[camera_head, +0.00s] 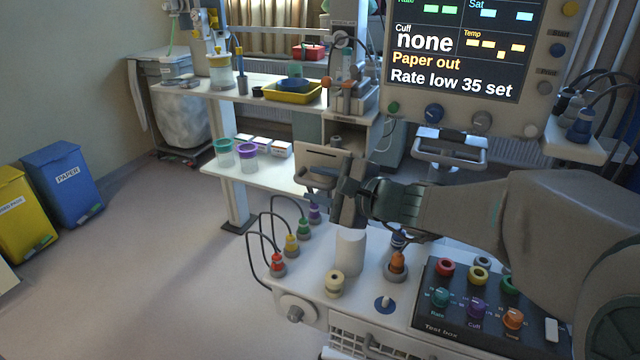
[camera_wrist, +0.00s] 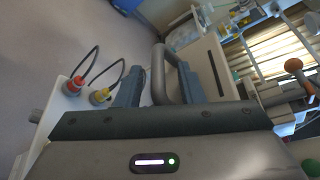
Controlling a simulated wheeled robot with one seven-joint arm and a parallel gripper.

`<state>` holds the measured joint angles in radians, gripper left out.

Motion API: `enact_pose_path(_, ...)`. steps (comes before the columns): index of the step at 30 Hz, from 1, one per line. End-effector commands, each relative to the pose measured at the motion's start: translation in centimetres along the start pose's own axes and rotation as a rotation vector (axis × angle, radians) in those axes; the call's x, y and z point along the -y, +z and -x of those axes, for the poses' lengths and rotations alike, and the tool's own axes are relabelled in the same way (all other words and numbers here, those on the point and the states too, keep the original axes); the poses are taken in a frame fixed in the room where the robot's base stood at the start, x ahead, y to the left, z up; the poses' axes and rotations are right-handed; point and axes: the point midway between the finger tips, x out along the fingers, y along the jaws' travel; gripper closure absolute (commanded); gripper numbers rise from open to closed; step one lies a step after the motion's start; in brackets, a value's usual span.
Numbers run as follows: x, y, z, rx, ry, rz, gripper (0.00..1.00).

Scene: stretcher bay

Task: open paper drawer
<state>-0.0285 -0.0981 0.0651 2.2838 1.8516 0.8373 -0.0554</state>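The paper drawer (camera_head: 318,158) appears to be the beige front with a dark slot, just left of my gripper in the head view. Its panel also shows in the wrist view (camera_wrist: 205,68). A grey bar handle (camera_wrist: 158,75) stands out from it. My gripper (camera_wrist: 160,85) is open, with one finger on either side of the handle; whether they touch it I cannot tell. In the head view my gripper (camera_head: 347,195) partly hides the drawer. The monitor (camera_head: 455,45) reads "Paper out". A white cylinder (camera_head: 350,252), perhaps a paper roll, stands below my gripper.
The cart top (camera_head: 315,265) holds coloured plugs with cables and a dark test box (camera_head: 470,300). A white side table (camera_head: 265,180) with cups and a yellow tray (camera_head: 292,92) stands behind. Blue (camera_head: 65,178) and yellow bins stand at left. The floor between is clear.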

Motion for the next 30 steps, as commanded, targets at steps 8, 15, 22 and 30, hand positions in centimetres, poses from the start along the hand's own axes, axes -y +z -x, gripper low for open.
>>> enact_pose_path(8,0.1,0.2,0.1,0.005,-0.001,0.004,0.66)
enact_pose_path(15,0.1,0.1,3.4,0.002,-0.005,0.006,0.66)
enact_pose_path(22,0.1,0.1,8.8,0.0,-0.005,0.006,0.66)
enact_pose_path(30,0.1,0.0,13.0,0.0,-0.003,0.003,0.66)
